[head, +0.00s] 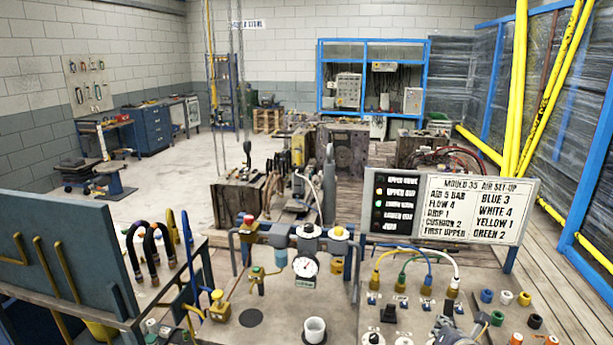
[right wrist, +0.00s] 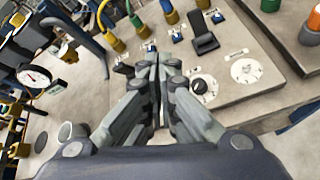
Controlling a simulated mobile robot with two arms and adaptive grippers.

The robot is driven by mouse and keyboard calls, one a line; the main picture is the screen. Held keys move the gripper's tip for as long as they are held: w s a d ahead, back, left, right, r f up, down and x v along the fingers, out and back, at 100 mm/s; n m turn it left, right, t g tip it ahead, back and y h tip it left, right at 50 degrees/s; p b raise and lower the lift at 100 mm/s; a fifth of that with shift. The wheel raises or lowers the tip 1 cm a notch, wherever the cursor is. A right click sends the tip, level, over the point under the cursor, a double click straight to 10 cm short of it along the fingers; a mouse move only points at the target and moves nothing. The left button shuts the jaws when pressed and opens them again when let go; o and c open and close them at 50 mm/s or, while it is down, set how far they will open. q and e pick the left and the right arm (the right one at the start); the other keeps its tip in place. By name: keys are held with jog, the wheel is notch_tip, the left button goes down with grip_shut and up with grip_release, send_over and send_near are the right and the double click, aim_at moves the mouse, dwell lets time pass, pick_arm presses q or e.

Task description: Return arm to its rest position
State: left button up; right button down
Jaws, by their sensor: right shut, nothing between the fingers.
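My right gripper (head: 446,324) shows at the bottom edge of the head view, just over the control panel with the hose sockets. In the right wrist view its two grey fingers (right wrist: 158,62) are together with nothing between them. They point toward the panel's row of coloured hose ends and are close above a grey panel face (right wrist: 225,85) with a black rocker switch (right wrist: 205,43) and a black knob (right wrist: 203,86). Whether the tips touch the panel cannot be told. My left gripper is not in view.
A pressure gauge (head: 305,266) and valves stand left of the panel, with a white cup (head: 315,329) in front. Yellow, green, blue and white hoses (head: 440,256) arch from the panel. A sign board (head: 478,211) stands behind. Coloured caps (head: 506,297) lie at right.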

jog(key=s+a+f+m+g+y, duration=0.1)
jog(key=s+a+f+m+g, duration=0.1)
jog(key=s+a+f+m, duration=0.35)
jog(key=s+a+f+m+g+y, duration=0.1)
jog(key=s+a+f+m+g, duration=0.1)
jog(key=s+a+m, duration=0.65)
jog(key=s+a+m+g, duration=0.1)
jog(key=s+m+g, duration=0.4)
jog(key=s+m, duration=1.35)
jog(key=s+f+n+g+b, duration=0.1)
jog(key=s+f+n+b, duration=0.2)
jog(key=f, duration=1.3)
jog(key=s+f+n+b, duration=0.2)
jog(key=s+f+n, duration=0.15)
jog(key=f, duration=1.15)
jog(key=s+d+f+b, duration=0.1)
jog(key=s+f+b, duration=0.1)
jog(key=s+f, duration=0.6)
jog(key=s+d+f+g+b, duration=0.1)
jog(key=s+f+b, duration=0.1)
jog(key=s+f, duration=0.7)
notch_tip(320, 180, down, 4)
jog(key=shift+d+r+m, duration=0.25)
jog(key=shift+d+m, duration=0.05)
jog(key=shift+d, duration=0.05)
